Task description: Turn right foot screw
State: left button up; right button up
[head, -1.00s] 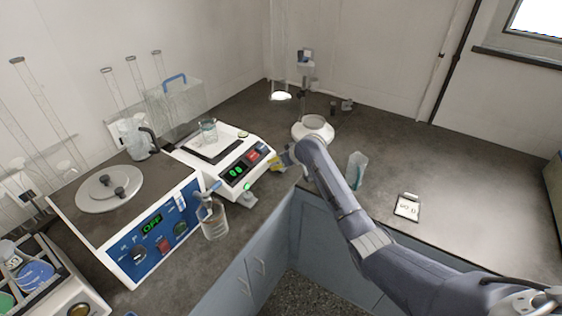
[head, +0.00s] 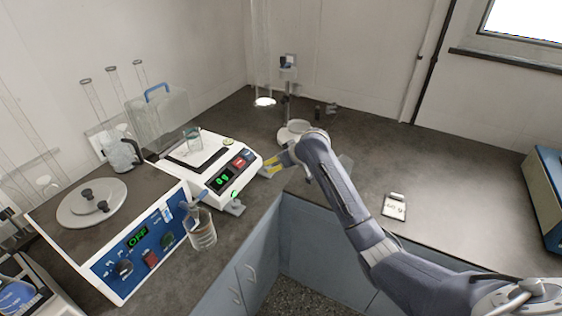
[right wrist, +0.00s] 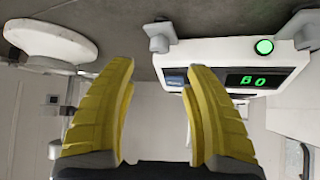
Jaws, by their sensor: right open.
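The white balance (head: 213,178) stands on the dark bench, with a green display and red and blue buttons on its front. In the right wrist view the balance (right wrist: 215,62) appears upside down. Its right foot screw (right wrist: 160,37) is a grey knob at the front corner, ahead of the gap between my fingers. The other front foot (head: 235,208) is at the near corner in the head view. My right gripper (head: 267,166) has yellow fingers, open and empty, beside the balance's right front corner. In the wrist view its fingertips (right wrist: 160,69) are apart. My left gripper is not visible.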

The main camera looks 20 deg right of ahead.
jog(key=shift+v, duration=1.2)
